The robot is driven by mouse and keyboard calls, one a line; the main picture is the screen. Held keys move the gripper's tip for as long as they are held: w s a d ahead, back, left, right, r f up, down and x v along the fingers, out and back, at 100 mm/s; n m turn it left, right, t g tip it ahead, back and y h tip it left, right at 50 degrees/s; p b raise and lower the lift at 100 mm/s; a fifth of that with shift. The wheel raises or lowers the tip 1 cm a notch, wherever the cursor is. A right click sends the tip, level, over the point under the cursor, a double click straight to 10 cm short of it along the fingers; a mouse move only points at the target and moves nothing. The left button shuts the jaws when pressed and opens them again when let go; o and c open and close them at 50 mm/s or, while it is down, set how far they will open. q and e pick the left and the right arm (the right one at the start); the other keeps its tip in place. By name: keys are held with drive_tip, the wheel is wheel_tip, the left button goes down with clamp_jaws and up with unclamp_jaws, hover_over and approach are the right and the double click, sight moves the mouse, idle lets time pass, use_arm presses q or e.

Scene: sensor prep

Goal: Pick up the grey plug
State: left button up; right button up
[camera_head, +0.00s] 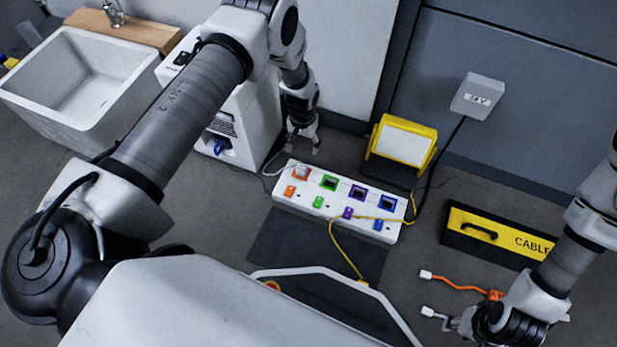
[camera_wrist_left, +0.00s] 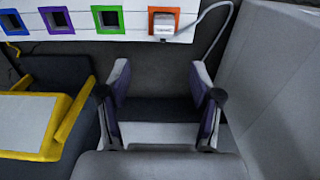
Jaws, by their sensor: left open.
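The grey plug (camera_head: 301,170) sits in the orange-framed socket at the left end of a white power strip (camera_head: 335,208). In the left wrist view the plug (camera_wrist_left: 164,24) shows at the top, with a grey cable running off to the right. My left gripper (camera_head: 303,146) is open just behind the plug in the head view. In the left wrist view its fingers (camera_wrist_left: 160,82) are apart with nothing between them, short of the plug. My right gripper (camera_head: 455,323) is low at the right, far from the plug; its finger opening is unclear.
A yellow-framed lamp (camera_head: 404,143) stands behind the strip. A white cabinet (camera_head: 250,125) is close left of my left gripper. A yellow cable box (camera_head: 490,231) and a loose orange cable (camera_head: 460,287) lie at the right. A yellow cable crosses the strip.

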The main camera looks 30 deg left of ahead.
use_arm(q)
drive_tip(key=b, duration=0.3)
hover_over(302, 166)
drive_tip(key=f, duration=0.6)
drive_tip(key=shift+d+f, duration=0.2)
drive_tip(key=shift+f, duration=0.1)
drive_tip(key=f+b, duration=0.1)
drive_tip(key=f, duration=0.1)
drive_tip(key=f+b, duration=0.2)
drive_tip(key=f, duration=0.1)
drive_tip(key=f+b, duration=0.2)
drive_tip(key=shift+s+a+f, duration=0.1)
drive_tip(key=shift+a+f, duration=0.15)
drive_tip(key=shift+a, duration=0.05)
drive_tip(key=shift+r, duration=0.2)
drive_tip(key=shift+c, duration=0.3)
drive_tip(key=c, duration=1.1)
use_arm(e)
wheel_tip(302, 166, down, 11)
drive_tip(key=shift+w, duration=0.2)
